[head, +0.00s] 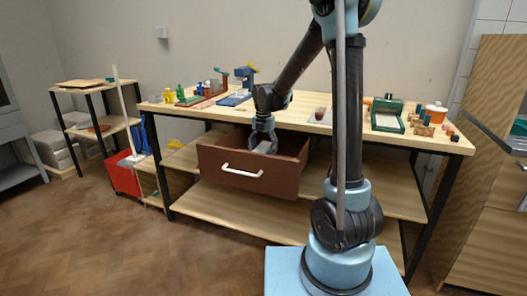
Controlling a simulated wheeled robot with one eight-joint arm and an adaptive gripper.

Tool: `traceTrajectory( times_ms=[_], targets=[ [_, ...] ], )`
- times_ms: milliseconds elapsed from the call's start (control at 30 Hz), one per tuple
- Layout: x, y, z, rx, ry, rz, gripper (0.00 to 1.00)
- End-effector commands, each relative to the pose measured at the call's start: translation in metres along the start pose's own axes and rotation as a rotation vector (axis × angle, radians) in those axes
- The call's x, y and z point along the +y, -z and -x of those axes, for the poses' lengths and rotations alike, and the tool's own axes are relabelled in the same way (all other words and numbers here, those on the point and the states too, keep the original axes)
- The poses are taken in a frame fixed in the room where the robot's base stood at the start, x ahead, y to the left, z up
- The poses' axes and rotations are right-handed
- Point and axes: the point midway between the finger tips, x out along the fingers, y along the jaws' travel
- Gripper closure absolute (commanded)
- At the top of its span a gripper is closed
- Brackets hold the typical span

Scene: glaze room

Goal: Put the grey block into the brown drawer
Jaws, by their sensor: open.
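The brown drawer (226,180) hangs under the wooden workbench and is pulled open, with a white handle on its front. My gripper (265,144) points down into the drawer's opening, behind its front panel, and is open. A small light grey shape, seemingly the grey block (269,148), shows at the fingertips, inside or just above the drawer. Whether it touches the fingers or the drawer floor cannot be told. The drawer's floor is mostly hidden by the front panel.
A red bin (124,174) with a pole stands left of the bench. Open floor lies in front at left.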

Motion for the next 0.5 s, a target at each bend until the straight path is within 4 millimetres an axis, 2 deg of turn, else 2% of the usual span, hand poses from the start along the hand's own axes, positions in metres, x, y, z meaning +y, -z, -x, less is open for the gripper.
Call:
traceTrajectory(
  times_ms=[167,500],
  targets=[
    [0.000,0.000,0.011,0.000,0.000,0.000,0.32],
    [-0.001,0.000,0.068,0.000,0.000,0.000,0.32]
  ],
)
